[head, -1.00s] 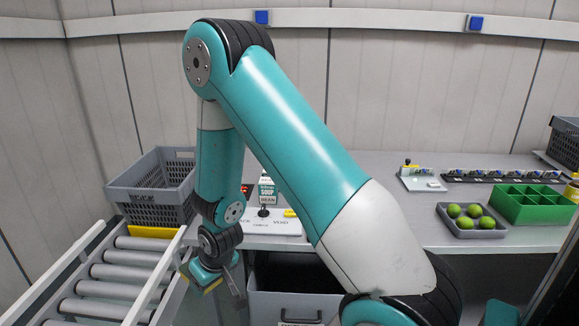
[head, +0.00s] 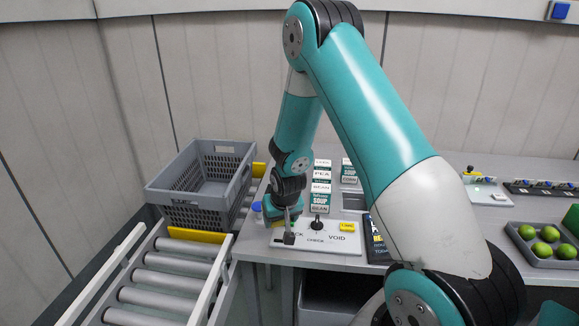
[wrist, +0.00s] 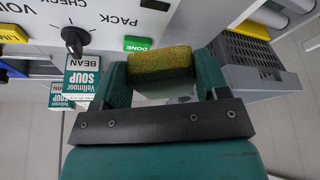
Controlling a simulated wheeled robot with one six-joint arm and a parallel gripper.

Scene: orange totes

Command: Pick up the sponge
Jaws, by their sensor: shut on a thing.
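The sponge (wrist: 160,62), with a mottled yellow-green face, sits between the two fingers of my gripper (wrist: 163,78) in the wrist view. The fingers are shut on its two ends. In the head view my gripper (head: 288,234) points down at the left end of the white control panel (head: 335,246), near the counter's front edge. I cannot make out the sponge clearly in the head view. The wrist view shows the panel's green DONE button (wrist: 137,44) close beyond the fingers, with the sponge apart from it.
A grey crate (head: 203,186) stands at the roller conveyor (head: 165,280) on the left. Soup boxes (head: 320,199) stand behind the panel's black knob (head: 317,224). A dark sign (head: 378,240) is right of the panel. A tray of limes (head: 542,246) lies at far right.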

